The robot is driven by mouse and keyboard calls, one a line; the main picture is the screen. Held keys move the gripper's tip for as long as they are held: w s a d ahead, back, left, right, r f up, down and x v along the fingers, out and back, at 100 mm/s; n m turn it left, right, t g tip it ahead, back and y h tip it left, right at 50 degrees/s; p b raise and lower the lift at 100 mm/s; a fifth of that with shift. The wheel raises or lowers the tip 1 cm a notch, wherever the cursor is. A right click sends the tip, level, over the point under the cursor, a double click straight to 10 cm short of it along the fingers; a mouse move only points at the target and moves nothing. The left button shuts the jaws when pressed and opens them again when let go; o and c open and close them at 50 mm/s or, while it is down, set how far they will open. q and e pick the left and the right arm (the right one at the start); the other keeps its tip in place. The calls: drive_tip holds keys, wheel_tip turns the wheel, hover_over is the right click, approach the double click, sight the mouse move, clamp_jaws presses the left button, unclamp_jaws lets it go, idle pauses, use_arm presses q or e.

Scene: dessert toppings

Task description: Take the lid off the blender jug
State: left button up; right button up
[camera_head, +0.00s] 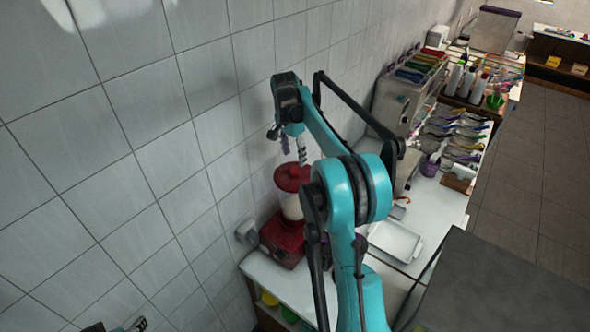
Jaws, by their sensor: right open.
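The blender stands on the white counter (262,272) against the tiled wall. Its red lid (291,180) sits on top of the pale jug (292,207), above the dark red base (280,238). My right gripper (293,148) is open and points down just above the lid, with no clear contact. My teal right arm hides the right side of the blender. A small dark part at the bottom left edge seems to be my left gripper (118,326). It is mostly cut off, so its jaw state does not show.
A white tray (396,241) lies on the counter right of my arm. Farther back are a grey machine (398,103), several colourful scoops (462,135) and bottles (466,82). A wall socket (246,232) is left of the blender. A dark grey surface (500,290) fills the lower right.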

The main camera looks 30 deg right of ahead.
sight(295, 169)
wheel_tip(295, 169, down, 6)
drive_tip(key=shift+d+f+p, duration=0.1)
drive_tip(key=shift+d+p, duration=0.05)
drive_tip(key=shift+p, duration=0.35)
clamp_jaws()
